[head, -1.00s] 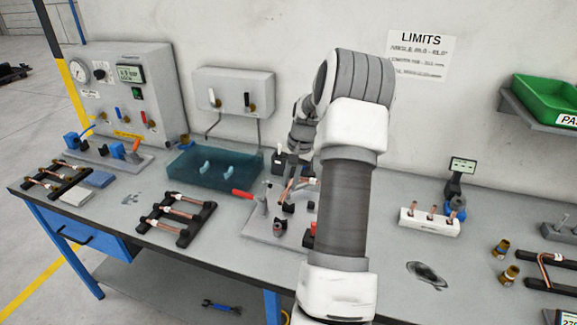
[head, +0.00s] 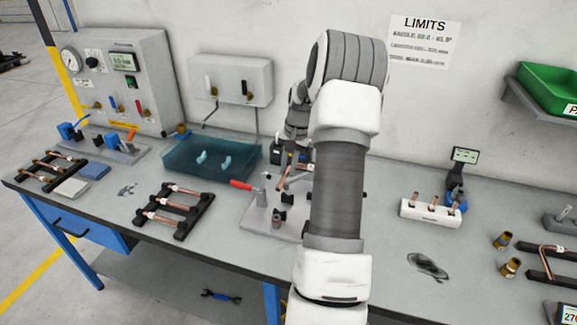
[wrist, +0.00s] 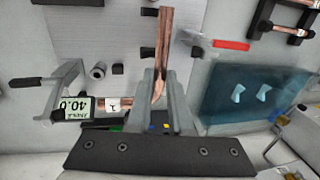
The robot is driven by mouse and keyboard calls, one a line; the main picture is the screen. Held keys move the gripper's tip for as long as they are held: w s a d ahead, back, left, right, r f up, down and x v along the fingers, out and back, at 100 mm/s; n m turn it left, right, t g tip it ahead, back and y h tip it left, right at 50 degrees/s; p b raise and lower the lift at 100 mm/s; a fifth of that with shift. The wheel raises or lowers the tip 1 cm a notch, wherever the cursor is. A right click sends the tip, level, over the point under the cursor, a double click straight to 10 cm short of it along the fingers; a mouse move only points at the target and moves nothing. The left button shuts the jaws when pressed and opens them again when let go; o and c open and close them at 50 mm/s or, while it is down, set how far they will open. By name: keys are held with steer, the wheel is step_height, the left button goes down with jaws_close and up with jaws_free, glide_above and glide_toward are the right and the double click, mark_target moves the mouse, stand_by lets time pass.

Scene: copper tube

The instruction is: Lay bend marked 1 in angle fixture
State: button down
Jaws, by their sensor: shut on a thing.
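My gripper (wrist: 163,110) is shut on a copper bend (wrist: 164,45), whose bare leg stands up between the fingers in the wrist view. A copper piece with a white tag marked 1 (wrist: 113,104) shows just left of the fingers; it looks like the bend's other leg, but the join is hidden. In the head view the copper (head: 284,178) shows above the angle fixture's grey plate (head: 255,218), partly behind my arm. The fixture has a red-handled clamp (head: 241,185) and dark blocks. Contact with the fixture cannot be told.
A translucent blue tray (head: 180,165) stands behind the fixture. A black rack of copper tubes (head: 181,222) is at its left. A white holder (head: 430,213) with upright copper pieces and brass fittings (head: 510,267) are to the right. Bench between them is mostly clear.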

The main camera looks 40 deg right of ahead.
steer(key=shift+f+b, duration=2.65)
steer(key=shift+f, duration=1.85)
